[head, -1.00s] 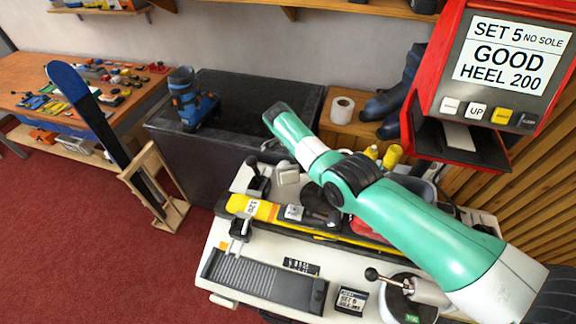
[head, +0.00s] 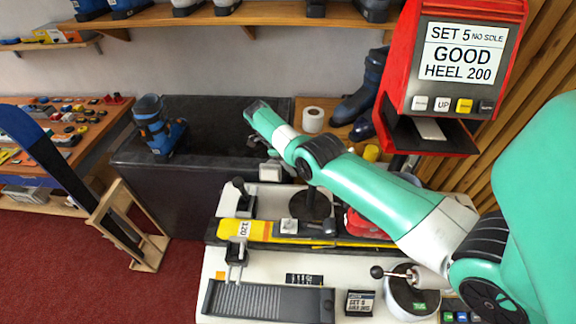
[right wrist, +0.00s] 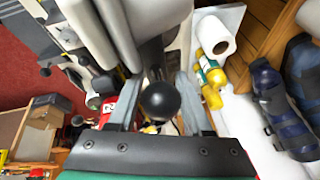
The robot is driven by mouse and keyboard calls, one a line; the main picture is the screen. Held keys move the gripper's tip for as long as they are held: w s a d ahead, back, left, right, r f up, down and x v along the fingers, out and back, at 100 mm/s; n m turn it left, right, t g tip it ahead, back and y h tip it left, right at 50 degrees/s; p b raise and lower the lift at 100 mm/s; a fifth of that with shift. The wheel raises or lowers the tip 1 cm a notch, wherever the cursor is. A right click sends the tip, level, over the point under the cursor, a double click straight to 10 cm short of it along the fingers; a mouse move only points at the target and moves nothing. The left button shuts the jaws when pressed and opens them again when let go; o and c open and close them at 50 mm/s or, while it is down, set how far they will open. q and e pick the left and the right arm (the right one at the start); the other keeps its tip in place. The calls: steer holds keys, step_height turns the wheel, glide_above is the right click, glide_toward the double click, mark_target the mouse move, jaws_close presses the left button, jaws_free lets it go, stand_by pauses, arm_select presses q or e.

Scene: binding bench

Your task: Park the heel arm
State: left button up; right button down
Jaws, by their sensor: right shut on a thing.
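My right gripper (right wrist: 158,92) has its two fingers on either side of a black ball knob (right wrist: 160,101) in the right wrist view, shut on it. The knob seems to belong to the heel arm; the rest of that arm is hard to make out. In the head view my right arm reaches over the bench and hides its own jaws. A ski with a yellow and black binding area (head: 270,232) lies across the white bench (head: 215,262). A dark post and disc (head: 310,205) stand behind it. The red display (head: 468,55) reads "GOOD" and "HEEL 200". My left gripper is not in view.
A blue boot (head: 158,128) stands on the dark cabinet (head: 140,185) behind. A paper roll (head: 313,120) and yellow bottles (right wrist: 212,78) are close to the right gripper. A black-knobbed lever (head: 378,272) stands at the front right. A wooden stand (head: 130,225) holds a ski at left.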

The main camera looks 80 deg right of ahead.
steer(key=shift+d, duration=0.15)
steer(key=shift+c, duration=1.9)
jaws_free()
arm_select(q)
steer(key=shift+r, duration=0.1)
arm_select(e)
steer(key=shift+r, duration=0.1)
